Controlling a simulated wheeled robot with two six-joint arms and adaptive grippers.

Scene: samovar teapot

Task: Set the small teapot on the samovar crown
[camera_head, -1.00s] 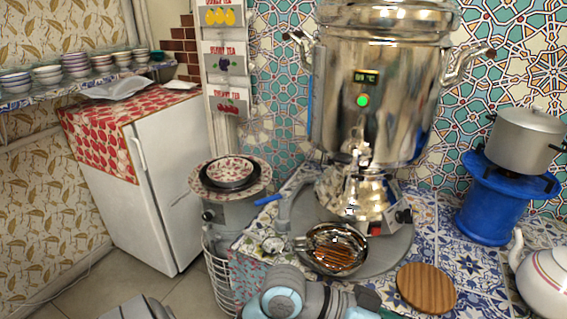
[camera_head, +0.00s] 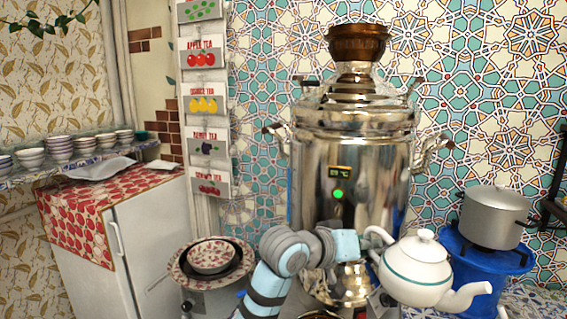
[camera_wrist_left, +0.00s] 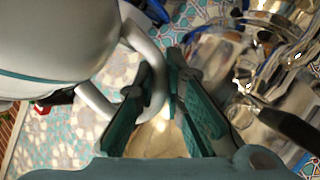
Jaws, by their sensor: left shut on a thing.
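The small white teapot (camera_head: 415,272) has a thin teal band, a lid with a knob and a spout pointing lower right. It is held up in front of the samovar's (camera_head: 350,175) right side, tilted a little toward the spout. My left gripper (camera_head: 368,243) is shut on its handle. In the left wrist view the fingers (camera_wrist_left: 163,78) close around the curved handle, with the teapot's body (camera_wrist_left: 50,45) at upper left. The samovar crown (camera_head: 357,43) is a brown ring on top, well above the teapot, with nothing on it. My right gripper is not in view.
A grey pot (camera_head: 493,217) stands on a blue stand (camera_head: 480,262) at the right, behind the teapot. The samovar's side handle (camera_head: 432,150) sticks out above the teapot. A patterned bowl (camera_head: 211,257) sits at lower left, near a white fridge (camera_head: 150,245).

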